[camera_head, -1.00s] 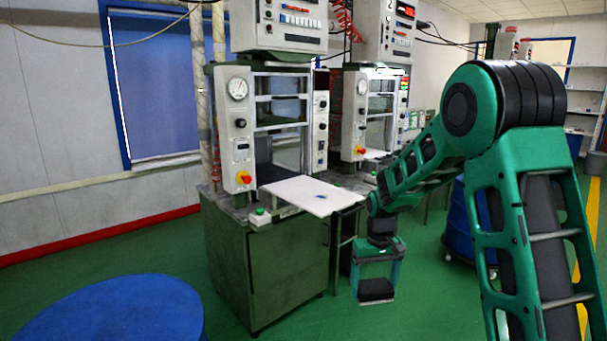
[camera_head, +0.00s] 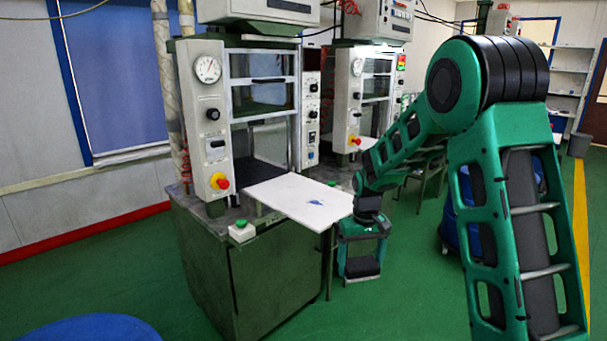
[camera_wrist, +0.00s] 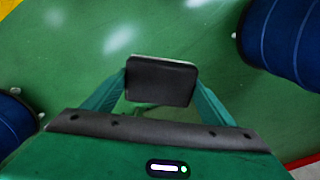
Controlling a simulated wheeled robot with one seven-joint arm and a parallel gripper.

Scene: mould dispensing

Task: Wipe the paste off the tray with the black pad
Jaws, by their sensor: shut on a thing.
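The tray (camera_head: 290,197) is a flat white plate sticking out from the front of the nearer press. A small blue patch of paste (camera_head: 315,203) lies on it, toward its front right. My gripper (camera_head: 361,262) hangs just right of the tray, lower than its surface and apart from it. It is shut on the black pad (camera_head: 362,267). The wrist view shows the black pad (camera_wrist: 161,81) held between the two green fingers, with green floor beyond it.
The nearer press (camera_head: 212,120) stands on a dark green cabinet (camera_head: 280,285). A second press (camera_head: 348,95) stands behind it. A blue drum (camera_head: 455,212) is behind my arm, and a blue round top (camera_head: 85,329) is at the lower left. Open green floor lies in front.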

